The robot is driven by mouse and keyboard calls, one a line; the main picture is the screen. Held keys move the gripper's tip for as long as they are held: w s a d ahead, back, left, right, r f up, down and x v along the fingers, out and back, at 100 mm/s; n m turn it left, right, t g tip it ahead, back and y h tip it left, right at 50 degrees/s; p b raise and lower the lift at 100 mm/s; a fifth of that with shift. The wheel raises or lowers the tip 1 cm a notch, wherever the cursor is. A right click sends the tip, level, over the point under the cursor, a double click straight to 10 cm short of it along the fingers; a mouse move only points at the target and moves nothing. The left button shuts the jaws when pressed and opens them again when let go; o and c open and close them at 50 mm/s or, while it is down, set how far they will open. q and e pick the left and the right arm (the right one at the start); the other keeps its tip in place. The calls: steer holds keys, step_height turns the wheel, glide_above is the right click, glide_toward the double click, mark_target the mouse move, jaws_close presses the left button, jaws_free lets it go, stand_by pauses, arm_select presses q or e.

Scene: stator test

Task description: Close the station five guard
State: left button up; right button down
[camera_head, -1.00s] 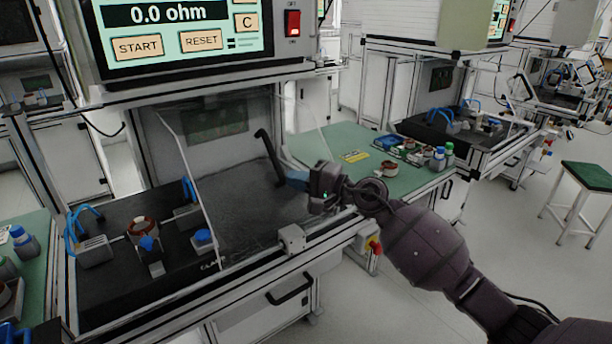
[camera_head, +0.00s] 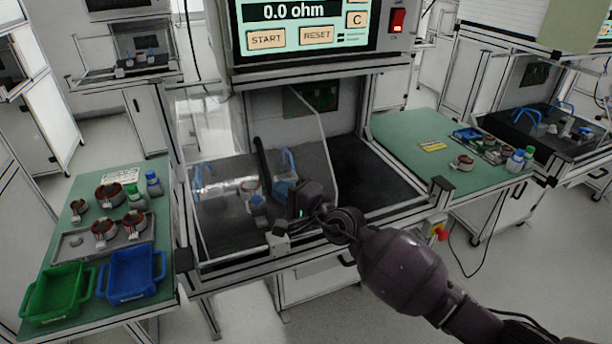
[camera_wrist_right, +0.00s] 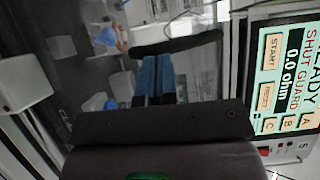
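The station five guard (camera_head: 215,125) is a clear sliding panel on the front of the middle test station. It stands over the left part of the bed, in front of the fixture, and the right part of the bed is uncovered. Its upright black handle (camera_head: 262,160) also shows in the right wrist view (camera_wrist_right: 178,44). My right gripper (camera_head: 284,188) is at the right of the handle's lower part. Its blue fingers (camera_wrist_right: 155,76) look shut together, with their tips at the handle, seemingly touching its side rather than around it. My left gripper is not in view.
The station screen (camera_head: 305,30) reads 0.0 ohm; in the wrist view it also shows "SHUT GUARD". A green side table (camera_head: 62,240) with bins and parts stands left, another (camera_head: 405,150) right. The dark bed (camera_head: 365,180) right of the guard is clear.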

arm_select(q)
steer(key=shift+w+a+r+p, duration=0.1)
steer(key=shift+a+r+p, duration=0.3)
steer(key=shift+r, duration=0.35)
arm_select(e)
steer(key=shift+s+a, duration=0.25)
steer(key=shift+a, duration=0.4)
steer(key=shift+s+a, duration=0.2)
steer(key=shift+a, duration=0.4)
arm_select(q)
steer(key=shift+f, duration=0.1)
